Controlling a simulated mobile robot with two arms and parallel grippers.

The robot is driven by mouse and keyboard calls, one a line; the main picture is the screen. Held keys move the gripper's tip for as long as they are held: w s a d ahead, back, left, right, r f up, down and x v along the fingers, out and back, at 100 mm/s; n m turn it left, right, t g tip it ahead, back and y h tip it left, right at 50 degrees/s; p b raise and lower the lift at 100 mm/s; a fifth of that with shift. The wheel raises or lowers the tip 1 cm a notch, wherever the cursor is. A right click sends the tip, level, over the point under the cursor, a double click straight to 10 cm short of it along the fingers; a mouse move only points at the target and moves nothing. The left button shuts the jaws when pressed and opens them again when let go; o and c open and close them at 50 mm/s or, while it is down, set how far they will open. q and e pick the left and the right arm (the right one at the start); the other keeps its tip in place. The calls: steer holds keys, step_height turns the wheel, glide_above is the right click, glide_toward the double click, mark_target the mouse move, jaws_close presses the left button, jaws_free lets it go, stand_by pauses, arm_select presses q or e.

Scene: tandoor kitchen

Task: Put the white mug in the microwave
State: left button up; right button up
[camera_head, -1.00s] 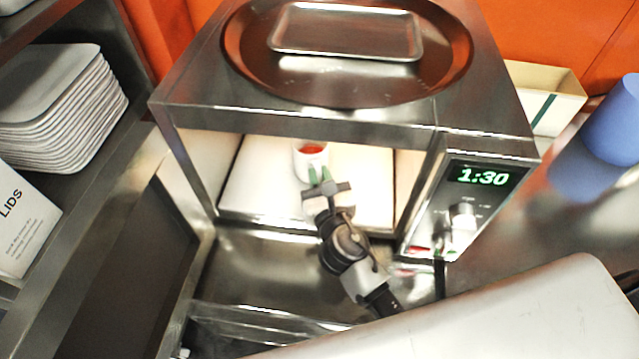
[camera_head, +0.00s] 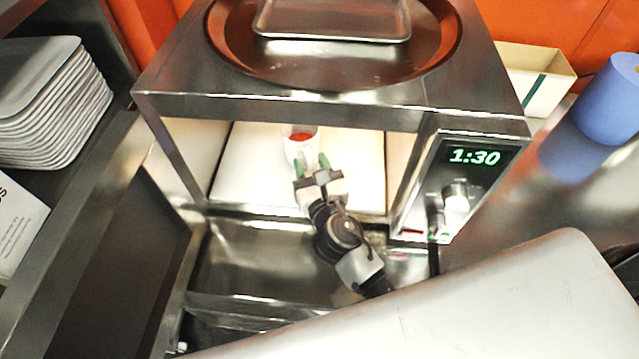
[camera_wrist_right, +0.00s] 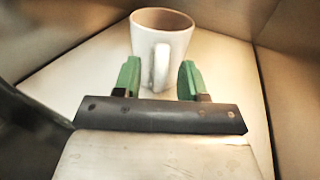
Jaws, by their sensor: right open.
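The white mug (camera_head: 299,148) stands upright on the pale floor inside the microwave (camera_head: 300,106), with something red showing at its mouth in the head view. It also shows in the right wrist view (camera_wrist_right: 161,40), its handle facing my gripper. My right gripper (camera_head: 312,164) reaches in through the open front and is open. Its green fingertips (camera_wrist_right: 160,78) are on either side of the handle in the wrist picture, just in front of the mug; I cannot tell whether they touch it. The microwave door (camera_head: 115,260) stands open at the left. My left gripper is not in view.
A round tray (camera_head: 225,45) with a small metal tray (camera_head: 332,22) lies on top of the microwave. Stacked white trays (camera_head: 50,110) stand on the left shelf. A blue roll (camera_head: 610,100) and a cream box (camera_head: 535,80) are at the right. The microwave floor beside the mug is clear.

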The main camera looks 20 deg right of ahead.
steer(key=s+b, duration=0.3)
steer(key=s, duration=0.8)
steer(key=shift+s, duration=0.2)
